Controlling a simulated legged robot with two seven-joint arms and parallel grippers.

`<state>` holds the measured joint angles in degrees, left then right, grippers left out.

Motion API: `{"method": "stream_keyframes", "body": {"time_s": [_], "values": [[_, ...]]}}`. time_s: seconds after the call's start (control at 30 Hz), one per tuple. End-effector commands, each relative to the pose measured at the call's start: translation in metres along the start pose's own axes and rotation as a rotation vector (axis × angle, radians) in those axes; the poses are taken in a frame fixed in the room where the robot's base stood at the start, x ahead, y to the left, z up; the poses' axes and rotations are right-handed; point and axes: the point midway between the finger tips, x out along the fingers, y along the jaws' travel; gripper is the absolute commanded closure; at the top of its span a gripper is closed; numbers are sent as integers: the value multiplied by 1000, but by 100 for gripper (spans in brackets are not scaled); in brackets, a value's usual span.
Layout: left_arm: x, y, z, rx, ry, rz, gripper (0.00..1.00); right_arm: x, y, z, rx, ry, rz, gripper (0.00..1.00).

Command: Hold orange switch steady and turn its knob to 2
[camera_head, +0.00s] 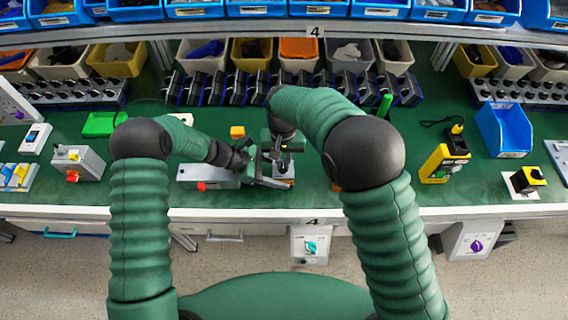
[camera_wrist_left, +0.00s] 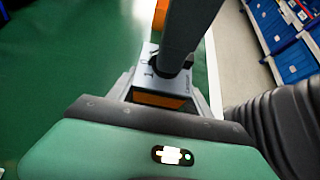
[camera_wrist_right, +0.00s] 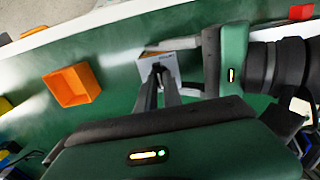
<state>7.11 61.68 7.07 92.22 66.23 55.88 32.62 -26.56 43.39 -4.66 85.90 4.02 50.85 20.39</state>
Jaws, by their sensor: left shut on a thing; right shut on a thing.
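The orange switch (camera_wrist_left: 160,99) has an orange body and a grey top face with printed marks. It sits at the near middle of the bench in the head view (camera_head: 284,183). My left gripper (camera_wrist_left: 163,90) is shut on its body, with one finger on each side. The black knob (camera_wrist_left: 158,69) is on the grey face, partly hidden by a finger of my right gripper. My right gripper (camera_wrist_right: 159,70) reaches down from above and is shut on the knob. The grey face also shows in the right wrist view (camera_wrist_right: 172,62). The knob's pointing direction cannot be read.
An orange bin (camera_wrist_right: 72,86) stands apart on the green bench. A grey box with a red button (camera_head: 208,175) lies left of the switch. A yellow-black device (camera_head: 445,158) and a blue bin (camera_head: 503,130) stand to the right. The bench's white front edge (camera_head: 250,214) is close.

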Motion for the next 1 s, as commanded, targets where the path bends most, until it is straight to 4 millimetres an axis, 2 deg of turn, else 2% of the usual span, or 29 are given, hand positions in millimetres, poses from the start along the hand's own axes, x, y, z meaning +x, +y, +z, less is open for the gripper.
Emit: {"method": "stream_keyframes", "body": {"time_s": [0.27,0.37,0.67,0.7,0.83,1.0], "values": [[1,0,0,0,0,-1,84,-1,-3,0,-2,2,-4,100],[1,0,0,0,0,-1,84,-1,-3,0,54,2,-4,100],[1,-1,0,0,0,-2,84,-1,-4,0,788,1,-6,100],[1,-1,0,0,0,-2,84,-1,-4,0,773,0,-6,84],[1,-1,0,0,0,-2,84,0,-4,1,765,-1,-4,67],[1,0,0,0,0,-1,84,0,-4,1,763,-1,-2,67]]}}
